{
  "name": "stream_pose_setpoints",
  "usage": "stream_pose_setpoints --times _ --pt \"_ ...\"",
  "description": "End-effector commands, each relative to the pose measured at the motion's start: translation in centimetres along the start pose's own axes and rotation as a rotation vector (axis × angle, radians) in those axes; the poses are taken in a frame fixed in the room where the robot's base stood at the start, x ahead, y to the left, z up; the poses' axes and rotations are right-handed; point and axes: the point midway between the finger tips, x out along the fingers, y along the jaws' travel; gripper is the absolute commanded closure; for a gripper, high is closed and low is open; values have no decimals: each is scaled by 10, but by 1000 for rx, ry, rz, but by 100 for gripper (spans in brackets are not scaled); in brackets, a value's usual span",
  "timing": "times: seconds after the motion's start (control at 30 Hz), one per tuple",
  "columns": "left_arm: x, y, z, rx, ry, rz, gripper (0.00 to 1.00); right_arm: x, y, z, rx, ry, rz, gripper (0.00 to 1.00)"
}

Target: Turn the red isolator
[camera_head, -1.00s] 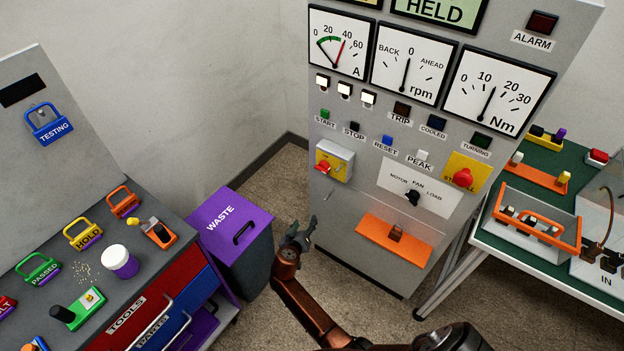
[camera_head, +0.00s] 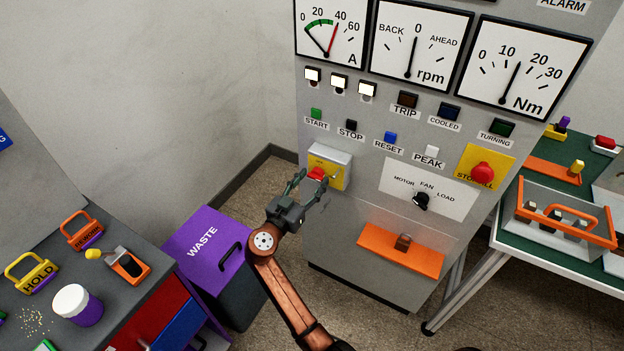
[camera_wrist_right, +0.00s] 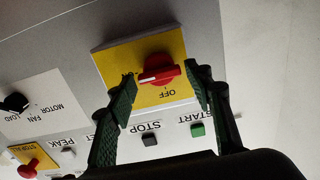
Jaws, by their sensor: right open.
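The red isolator (camera_head: 317,173) is a red handle on a yellow plate on a grey box at the left side of the cabinet front. In the right wrist view the red isolator (camera_wrist_right: 159,70) shows as a knob with a white mark, and the word OFF is below it. My right gripper (camera_head: 311,183) is open just in front of the isolator and partly covers it in the head view. In the wrist view the right gripper's (camera_wrist_right: 162,104) two green-padded fingers stand on either side of the handle's lower part, with nothing gripped. My left gripper is out of view.
The cabinet also carries START (camera_head: 316,113), STOP (camera_head: 351,125) and other buttons above, a selector knob (camera_head: 421,201) and a red STOP ALL button (camera_head: 483,172) to the right. A purple waste bin (camera_head: 185,222) stands at lower left. An orange shelf (camera_head: 375,247) sits below.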

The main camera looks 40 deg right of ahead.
Motion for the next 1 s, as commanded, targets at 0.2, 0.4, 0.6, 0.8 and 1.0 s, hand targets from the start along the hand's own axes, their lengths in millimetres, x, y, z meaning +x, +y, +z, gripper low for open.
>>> stream_pose_setpoints --times 0.2,0.4,0.6,0.8,1.0 --pt "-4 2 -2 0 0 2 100 11 -1 0 -1 1 -1 53" --pt "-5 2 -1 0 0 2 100 11 -1 0 -1 0 -2 53" --pt "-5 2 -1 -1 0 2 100 11 -1 0 -1 0 -2 66" --pt "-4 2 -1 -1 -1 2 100 11 -1 0 -2 0 -2 80" --pt "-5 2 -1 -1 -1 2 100 11 -1 0 -3 0 -3 87"
